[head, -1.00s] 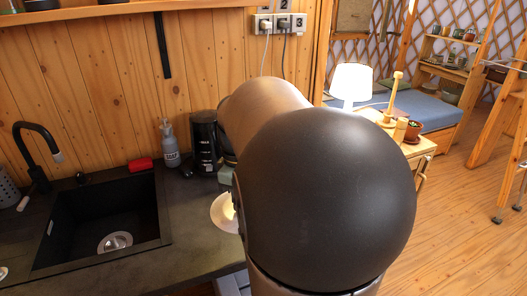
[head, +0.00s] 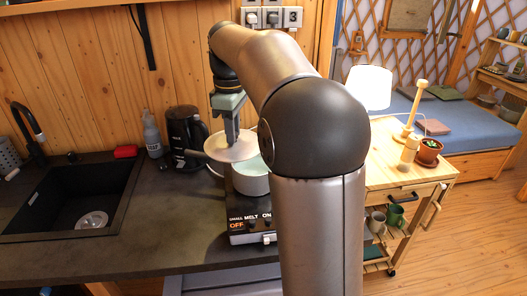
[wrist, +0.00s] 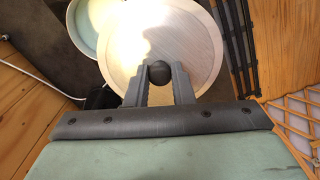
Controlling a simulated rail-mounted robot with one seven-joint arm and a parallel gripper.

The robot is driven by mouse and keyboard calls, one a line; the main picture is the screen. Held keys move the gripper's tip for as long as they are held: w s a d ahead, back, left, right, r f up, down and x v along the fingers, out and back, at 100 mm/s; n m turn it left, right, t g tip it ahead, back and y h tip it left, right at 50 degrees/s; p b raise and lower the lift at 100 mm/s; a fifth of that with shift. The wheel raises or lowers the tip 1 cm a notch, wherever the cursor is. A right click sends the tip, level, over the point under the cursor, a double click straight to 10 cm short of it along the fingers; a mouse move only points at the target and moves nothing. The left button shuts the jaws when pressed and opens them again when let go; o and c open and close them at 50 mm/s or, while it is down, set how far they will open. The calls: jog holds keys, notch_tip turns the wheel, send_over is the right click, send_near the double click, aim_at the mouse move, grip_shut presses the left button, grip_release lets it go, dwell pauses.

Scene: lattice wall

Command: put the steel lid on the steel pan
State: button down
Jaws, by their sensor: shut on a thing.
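The steel lid (head: 226,150) is a pale round disc with a dark knob (wrist: 158,72). My gripper (head: 233,143) points down and is shut on that knob; the wrist view shows both fingers (wrist: 158,76) around it. The lid hangs roughly level, above and to the left of the steel pan (head: 252,184) in the head view, overlapping part of its rim. The pan is a light round pot, partly hidden by the lid and my arm. In the wrist view the pan (wrist: 78,38) shows at upper left, partly behind the lid, so the two are not centred.
The pan stands on a small black cooker (head: 248,237) with marked knobs. A black coffee maker (head: 185,135) and a soap bottle (head: 152,135) stand to the left, near the sink (head: 70,200). A wooden cart (head: 415,180) is at right. The counter front is clear.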

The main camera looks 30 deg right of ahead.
aim_at(246, 132)
jog(key=w+d+f, duration=0.1)
jog(key=w+d+p, duration=0.1)
jog(key=w+d, duration=0.1)
jog(key=w+d+f+p, duration=0.1)
jog(key=d, duration=0.1)
jog(key=shift+w+d+f, duration=0.15)
jog(key=shift+w+f, duration=0.05)
jog(key=shift+f, duration=0.15)
jog(key=w+d+f+p, duration=0.1)
jog(key=w+d+f, duration=0.2)
jog(key=f, duration=0.6)
jog(key=shift+d+p, duration=0.35)
jog(key=shift+f, duration=0.25)
jog(key=c, duration=1.3)
grip_release()
jog(key=shift+o, duration=0.2)
